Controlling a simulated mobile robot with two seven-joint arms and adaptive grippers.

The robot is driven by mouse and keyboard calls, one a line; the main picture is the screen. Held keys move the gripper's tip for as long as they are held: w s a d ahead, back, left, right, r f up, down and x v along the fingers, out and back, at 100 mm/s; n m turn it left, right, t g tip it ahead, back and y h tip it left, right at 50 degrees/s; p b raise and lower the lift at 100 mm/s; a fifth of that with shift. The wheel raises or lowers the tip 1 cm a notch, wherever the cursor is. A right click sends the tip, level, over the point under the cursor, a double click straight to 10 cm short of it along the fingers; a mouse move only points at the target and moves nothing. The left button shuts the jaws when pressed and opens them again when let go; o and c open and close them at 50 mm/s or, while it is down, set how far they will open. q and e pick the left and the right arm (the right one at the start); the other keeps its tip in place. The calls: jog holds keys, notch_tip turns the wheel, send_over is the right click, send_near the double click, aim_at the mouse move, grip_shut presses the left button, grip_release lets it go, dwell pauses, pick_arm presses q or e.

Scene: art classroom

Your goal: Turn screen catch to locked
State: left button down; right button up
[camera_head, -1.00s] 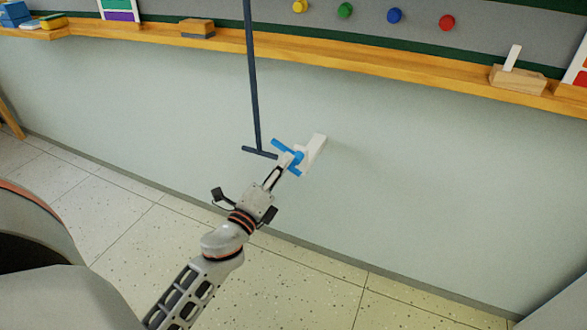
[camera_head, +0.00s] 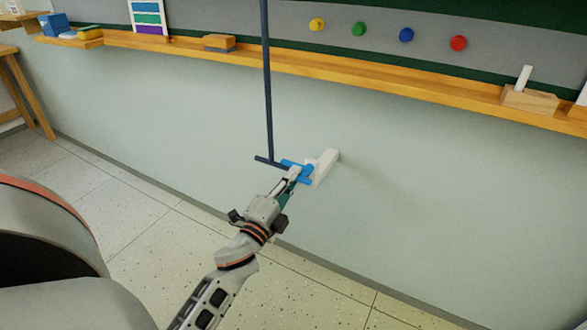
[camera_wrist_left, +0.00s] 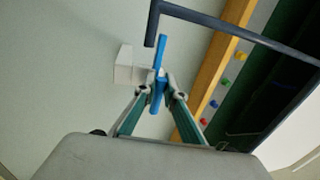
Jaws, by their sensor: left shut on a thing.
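The screen catch is a blue cross-shaped handle (camera_head: 297,172) in front of a white block (camera_head: 325,164) on the pale wall. A dark pull rod (camera_head: 267,90) with a short crossbar at its foot hangs just left of it. My left gripper (camera_head: 291,178) is shut on the blue handle. In the left wrist view the blue handle (camera_wrist_left: 159,75) stands between the fingertips of my left gripper (camera_wrist_left: 159,93), with the white block (camera_wrist_left: 130,66) beside it. Part of the handle is hidden by the fingers. My right gripper is in neither view.
A wooden ledge (camera_head: 370,76) runs along the wall above the catch. It bears a wooden block (camera_head: 219,43) and a holder with a white stick (camera_head: 530,99). Coloured magnets (camera_head: 406,35) sit on the grey board. The wall right of the catch is clear.

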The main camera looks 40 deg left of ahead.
pick_arm(q)
jog(key=shift+w+r, duration=0.1)
jog(key=shift+r, duration=0.3)
jog(key=c, duration=2.1)
grip_release()
jog(key=shift+f, duration=0.15)
jog(key=shift+o, duration=0.4)
notch_tip(320, 180, up, 6)
jog(key=shift+f, duration=0.1)
jog(key=o, duration=1.4)
jog(key=r, duration=0.4)
jog(key=shift+w+a+r, duration=0.15)
jog(key=shift+a+r, duration=0.05)
jog(key=shift+r, duration=0.15)
jog(key=shift+d+r, duration=0.15)
jog(key=shift+r, duration=0.1)
jog(key=c, duration=1.1)
jog(key=shift+f, duration=0.1)
jog(key=c, duration=0.4)
jog(key=shift+f, duration=0.4)
jog(key=shift+f, duration=0.1)
